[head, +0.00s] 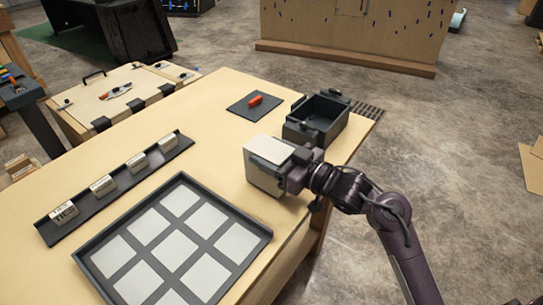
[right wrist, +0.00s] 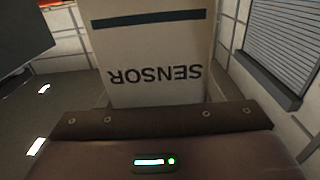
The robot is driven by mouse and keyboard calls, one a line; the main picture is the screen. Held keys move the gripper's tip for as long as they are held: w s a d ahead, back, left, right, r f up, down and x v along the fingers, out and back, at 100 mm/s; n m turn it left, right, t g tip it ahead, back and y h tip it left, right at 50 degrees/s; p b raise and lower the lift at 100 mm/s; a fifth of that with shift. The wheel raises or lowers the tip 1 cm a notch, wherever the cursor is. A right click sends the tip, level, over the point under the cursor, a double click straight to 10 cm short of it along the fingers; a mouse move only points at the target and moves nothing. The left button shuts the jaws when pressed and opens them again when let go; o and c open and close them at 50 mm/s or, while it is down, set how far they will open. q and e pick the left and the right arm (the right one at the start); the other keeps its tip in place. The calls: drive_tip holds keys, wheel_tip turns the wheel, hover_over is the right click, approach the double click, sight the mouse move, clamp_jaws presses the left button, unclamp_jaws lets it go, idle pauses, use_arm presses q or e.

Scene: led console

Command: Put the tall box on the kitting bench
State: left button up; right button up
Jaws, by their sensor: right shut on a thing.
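A pale box (head: 262,176) with a lighter top is at the right edge of the wooden bench (head: 215,110) in the head view. My right gripper (head: 293,168) is shut on it from the right side. In the right wrist view the box (right wrist: 150,45) fills the upper middle, with a dark band and the word SENSOR upside down. I cannot tell whether its underside touches the bench top. My left gripper is in neither view.
A dark tray (head: 258,232) with several pale squares lies in front. A dark rack (head: 78,212) with small labelled blocks is at left. A black bin (head: 301,133) stands just behind the box, and a dark mat (head: 240,108) holds a red item (head: 255,100). Bare bench lies between them.

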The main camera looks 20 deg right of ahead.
drive_tip(key=shift+f, duration=0.35)
drive_tip(key=shift+f, duration=0.15)
drive_tip(key=o, duration=1.2)
drive_tip(key=shift+c, duration=0.2)
drive_tip(key=v, duration=1.2)
drive_tip(key=shift+b, duration=0.45)
